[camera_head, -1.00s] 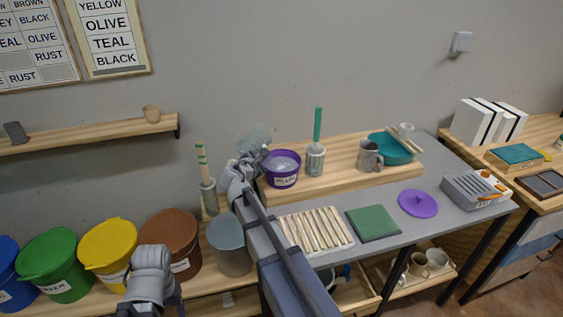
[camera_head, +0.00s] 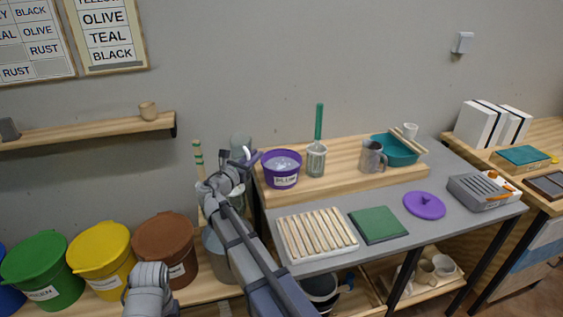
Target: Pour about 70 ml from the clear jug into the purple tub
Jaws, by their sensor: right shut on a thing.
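The purple tub (camera_head: 281,181) stands upright on the wooden riser at the back of the grey table. It has a white label and pale contents inside. My right gripper (camera_head: 241,160) is shut on the clear jug (camera_head: 241,144), just left of the tub. The jug looks about upright and apart from the tub. The gripper and arm hide its lower part, and I cannot tell its liquid level. A grey part of my left arm shows at the bottom left; its fingers are not visible.
On the riser (camera_head: 341,184) stand a cup with a green-handled tool (camera_head: 316,160), a metal mug (camera_head: 372,157) and a teal bowl (camera_head: 400,151). A slatted rack (camera_head: 317,234), green pad (camera_head: 378,224) and purple lid (camera_head: 424,205) lie in front. Coloured buckets (camera_head: 101,251) stand left.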

